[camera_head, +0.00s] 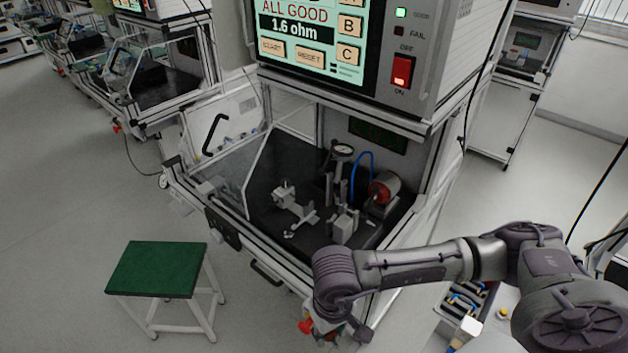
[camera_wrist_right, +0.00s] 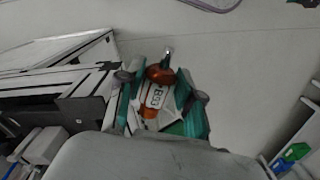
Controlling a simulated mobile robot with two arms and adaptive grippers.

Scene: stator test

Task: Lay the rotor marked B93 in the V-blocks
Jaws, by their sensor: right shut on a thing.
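The rotor marked B93 (camera_wrist_right: 155,98) is held between the teal fingers of my right gripper (camera_wrist_right: 161,88) in the right wrist view. Its pale body carries the label, and its orange-brown end and metal shaft tip point away from the wrist. In the head view my right gripper (camera_head: 328,328) hangs in front of the test bench, mostly hidden by its arm. Grey blocks that look like the V-blocks stand on the dark bench floor, one at the left (camera_head: 284,194) and one nearer (camera_head: 345,228). Their notches are too small to make out. My left gripper is out of view.
The bench (camera_head: 300,150) has a dial gauge (camera_head: 343,150) and a red round part (camera_head: 384,188) behind the blocks. A tester screen (camera_head: 310,35) reads ALL GOOD, 1.6 ohm. A green stool (camera_head: 157,268) stands at the left. A bin of parts (camera_head: 463,303) is at the right.

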